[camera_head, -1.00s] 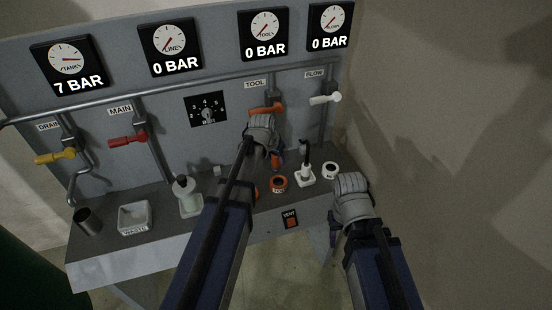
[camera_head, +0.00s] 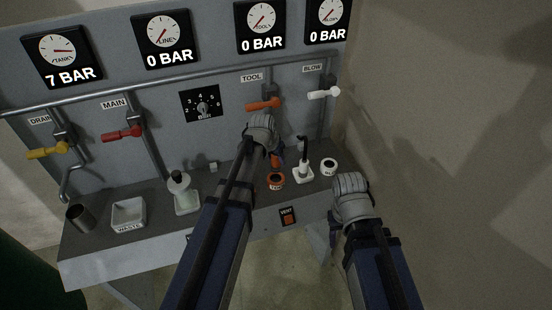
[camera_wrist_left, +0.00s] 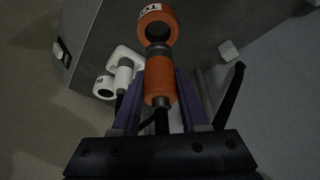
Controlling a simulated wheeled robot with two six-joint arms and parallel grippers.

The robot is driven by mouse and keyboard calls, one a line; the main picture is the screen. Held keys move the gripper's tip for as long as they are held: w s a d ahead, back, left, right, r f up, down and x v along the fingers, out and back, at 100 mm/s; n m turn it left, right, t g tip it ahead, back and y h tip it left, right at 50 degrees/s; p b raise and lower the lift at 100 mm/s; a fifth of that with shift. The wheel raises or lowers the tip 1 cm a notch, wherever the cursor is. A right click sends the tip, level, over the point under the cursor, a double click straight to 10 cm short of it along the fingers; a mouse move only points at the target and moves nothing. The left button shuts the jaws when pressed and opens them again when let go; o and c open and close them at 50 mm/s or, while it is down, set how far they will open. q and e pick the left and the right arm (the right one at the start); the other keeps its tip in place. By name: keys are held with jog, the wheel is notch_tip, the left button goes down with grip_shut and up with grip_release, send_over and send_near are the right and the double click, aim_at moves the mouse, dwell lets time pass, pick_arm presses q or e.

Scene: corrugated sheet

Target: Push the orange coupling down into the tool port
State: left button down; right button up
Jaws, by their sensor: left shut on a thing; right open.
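My left gripper (camera_head: 276,152) is shut on the orange coupling (camera_wrist_left: 160,80), which also shows in the head view (camera_head: 275,161). In the left wrist view the coupling sits between the purple fingers, a metal collar at its front end. That end overlaps the near rim of the orange tool port (camera_wrist_left: 157,10). I cannot tell whether they touch. In the head view the tool port (camera_head: 276,182), a short orange ring on the bench, lies just below the coupling. My right gripper (camera_head: 336,228) is open and empty off the bench's front right.
A white coupling in a holder (camera_head: 303,173) and a white port (camera_head: 329,167) stand to the right. The orange tool valve handle (camera_head: 263,104) is above. A bottle (camera_head: 182,195), waste tray (camera_head: 129,213) and metal cup (camera_head: 80,216) are left. The bench front has a vent button (camera_head: 288,217).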

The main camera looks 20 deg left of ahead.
aim_at(276, 172)
pick_arm(q)
jog(key=shift+f+b, duration=1.3)
jog(key=shift+f, duration=0.4)
pick_arm(e)
jog(key=shift+f, duration=1.7)
pick_arm(q)
jog(key=shift+f+b, duration=1.85)
jog(key=shift+b, duration=0.05)
pick_arm(e)
jog(key=shift+f, duration=1.9)
pick_arm(q)
jog(key=shift+c, duration=1.8)
grip_release()
pick_arm(e)
jog(key=shift+r, duration=0.1)
pick_arm(q)
jog(key=shift+r, duration=0.15)
pick_arm(e)
jog(key=shift+r, duration=0.1)
pick_arm(q)
jog(key=p+v, duration=0.7)
jog(key=shift+s+r, duration=0.15)
jog(key=shift+r, duration=0.2)
pick_arm(e)
notch_tip(276, 172, up, 7)
